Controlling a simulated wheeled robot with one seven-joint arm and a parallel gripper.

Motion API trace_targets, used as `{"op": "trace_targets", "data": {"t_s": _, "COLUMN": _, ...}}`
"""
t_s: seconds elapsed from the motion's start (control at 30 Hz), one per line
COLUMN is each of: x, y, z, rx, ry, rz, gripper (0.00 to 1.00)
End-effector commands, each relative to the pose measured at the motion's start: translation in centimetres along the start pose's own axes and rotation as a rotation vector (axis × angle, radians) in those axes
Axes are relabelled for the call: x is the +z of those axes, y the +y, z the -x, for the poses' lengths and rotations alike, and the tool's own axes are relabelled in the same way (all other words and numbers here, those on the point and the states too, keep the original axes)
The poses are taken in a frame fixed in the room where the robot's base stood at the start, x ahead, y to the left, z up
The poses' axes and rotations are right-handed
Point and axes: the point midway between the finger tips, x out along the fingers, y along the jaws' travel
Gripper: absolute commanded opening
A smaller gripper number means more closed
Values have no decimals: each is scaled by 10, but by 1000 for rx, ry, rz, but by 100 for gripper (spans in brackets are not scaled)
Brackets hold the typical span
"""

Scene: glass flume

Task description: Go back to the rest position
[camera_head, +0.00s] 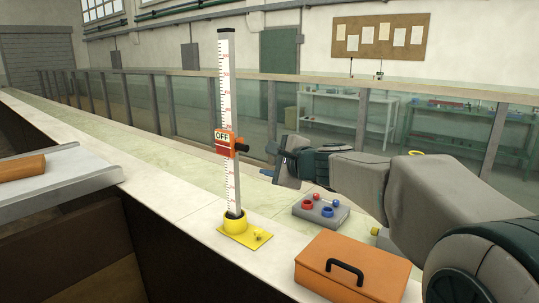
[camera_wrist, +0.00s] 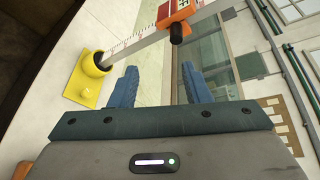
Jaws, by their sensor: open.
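My gripper (camera_head: 275,160) is at the end of my arm, which reaches in from the right in the head view. It is above the flume's ledge, to the right of the measuring staff (camera_head: 228,100) and apart from it. In the wrist view my gripper (camera_wrist: 156,86) shows two blue fingers spread apart with nothing between them. The white staff stands upright in a yellow socket base (camera_head: 237,225). An orange slider (camera_head: 237,147) with a black knob and an "OFF" sign (camera_head: 222,136) sits partway up it. The slider also shows beyond the fingers in the wrist view (camera_wrist: 174,14).
An orange box (camera_head: 335,272) with a black handle stands on the ledge at the front. A grey block (camera_head: 320,211) with red and blue knobs lies behind it, below my arm. A metal tray (camera_head: 80,178) holding an orange-brown block (camera_head: 22,167) is at the left. Glass panels line the far side.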

Motion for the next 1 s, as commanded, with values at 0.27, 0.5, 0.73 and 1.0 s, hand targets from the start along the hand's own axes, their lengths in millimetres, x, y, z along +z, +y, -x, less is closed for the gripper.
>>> {"op": "trace_targets", "data": {"t_s": 0.27, "x": 3, "y": 83, "z": 55, "rx": 257, "ry": -10, "rz": 400, "gripper": 43}}
{"op": "trace_targets", "data": {"t_s": 0.5, "x": -10, "y": 162, "z": 114, "rx": 524, "ry": -39, "rz": 734, "gripper": 43}}
{"op": "trace_targets", "data": {"t_s": 0.73, "x": -34, "y": 233, "z": 181, "rx": 805, "ry": -87, "rz": 1028, "gripper": 43}}
{"op": "trace_targets", "data": {"t_s": 1.0, "x": -65, "y": 290, "z": 251, "rx": 1097, "ry": -149, "rz": 1279, "gripper": 43}}
